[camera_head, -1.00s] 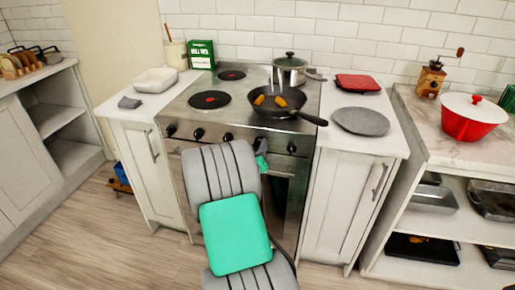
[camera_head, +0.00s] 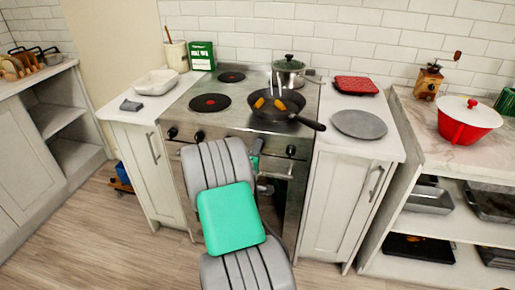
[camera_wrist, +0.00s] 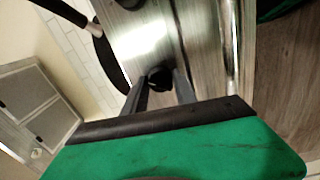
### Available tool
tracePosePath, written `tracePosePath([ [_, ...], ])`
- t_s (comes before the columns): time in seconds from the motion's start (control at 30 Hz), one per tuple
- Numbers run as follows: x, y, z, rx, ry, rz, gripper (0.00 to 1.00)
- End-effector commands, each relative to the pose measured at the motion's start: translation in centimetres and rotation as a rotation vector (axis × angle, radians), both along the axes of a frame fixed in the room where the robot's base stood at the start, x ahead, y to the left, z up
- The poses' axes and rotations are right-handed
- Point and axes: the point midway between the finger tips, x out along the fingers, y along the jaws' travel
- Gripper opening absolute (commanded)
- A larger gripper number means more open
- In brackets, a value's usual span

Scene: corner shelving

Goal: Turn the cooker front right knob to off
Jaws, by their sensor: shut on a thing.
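The steel cooker (camera_head: 225,120) stands in the middle of the head view, with black knobs along its front. My gripper (camera_head: 257,152) is at the front panel, just left of the rightmost knob (camera_head: 291,150). In the wrist view my gripper (camera_wrist: 160,86) has its two dark fingers on either side of a black knob (camera_wrist: 160,77), shut on it. My own arm hides this knob and part of the panel in the head view. The knob's pointer and setting cannot be read.
A black frying pan (camera_head: 270,113) with orange food sits on the front right burner, its handle pointing right. A lidded pot (camera_head: 289,76) stands behind it. The oven handle (camera_wrist: 231,45) runs close beside the fingers. A grey plate (camera_head: 360,124) lies on the right counter.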

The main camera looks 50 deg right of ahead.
Motion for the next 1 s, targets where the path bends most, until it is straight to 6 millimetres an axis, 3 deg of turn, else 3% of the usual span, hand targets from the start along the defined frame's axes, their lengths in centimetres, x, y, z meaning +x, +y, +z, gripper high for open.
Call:
tracePosePath([
  [0.5, 0.08, 0.04, 0.27, -0.175, 0.409, 0.002, 0.0],
  [1.0, 0.07, 0.04, 0.11, -0.245, 0.569, 0.002, 0.0],
])
